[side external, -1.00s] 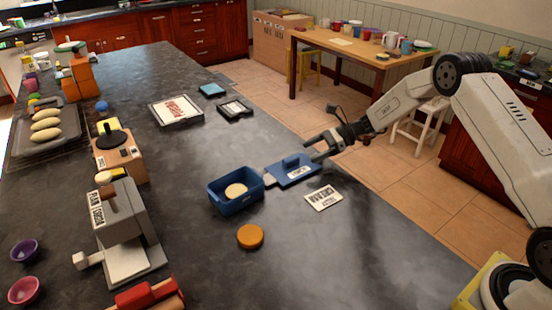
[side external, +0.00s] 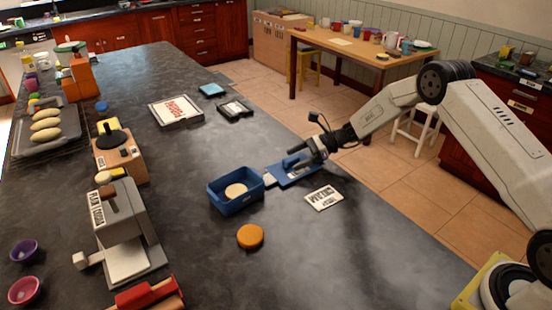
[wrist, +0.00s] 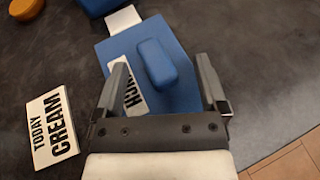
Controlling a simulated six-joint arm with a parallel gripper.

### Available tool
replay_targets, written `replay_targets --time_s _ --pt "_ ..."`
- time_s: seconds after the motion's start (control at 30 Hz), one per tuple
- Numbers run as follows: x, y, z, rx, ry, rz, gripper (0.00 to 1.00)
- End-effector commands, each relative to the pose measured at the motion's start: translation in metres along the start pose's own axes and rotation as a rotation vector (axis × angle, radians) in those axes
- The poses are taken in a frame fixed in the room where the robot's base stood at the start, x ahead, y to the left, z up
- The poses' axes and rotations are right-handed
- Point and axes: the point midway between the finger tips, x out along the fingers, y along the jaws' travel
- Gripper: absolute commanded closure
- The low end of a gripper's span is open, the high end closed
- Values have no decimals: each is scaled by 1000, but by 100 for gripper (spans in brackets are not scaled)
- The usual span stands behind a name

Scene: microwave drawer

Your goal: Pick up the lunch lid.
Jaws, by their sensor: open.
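The lunch lid is a flat blue plate (side external: 284,177) with a raised blue handle block and a partly hidden white label, lying on the dark counter. In the wrist view the lid (wrist: 115,48) is ahead of me, its handle (wrist: 157,63) standing up near the middle. My gripper (side external: 297,159) is over the lid, pointing down at a slant. In the wrist view my gripper (wrist: 160,70) is open, one finger on each side of the handle, with gaps showing. I cannot tell how far the fingertips are above the plate.
A blue lunch box (side external: 235,204) holding a pale round item stands left of the lid, a white tab (side external: 269,180) between them. A printed card (side external: 324,197) lies in front of the lid. An orange disc (side external: 250,237) lies nearer. The counter's right edge is close.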

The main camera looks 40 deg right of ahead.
Motion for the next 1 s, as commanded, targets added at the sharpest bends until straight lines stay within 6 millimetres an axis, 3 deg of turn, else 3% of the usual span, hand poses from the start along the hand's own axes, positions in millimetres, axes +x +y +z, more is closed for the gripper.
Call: replay_targets --time_s 0.1,0.13,0.4,1.0 --pt "0 0 0 0 0 0 8" --pt "0 0 0 0 0 0 14" --pt "0 0 0 0 0 0 100" --pt "-4 0 10 -1 -1 0 100"
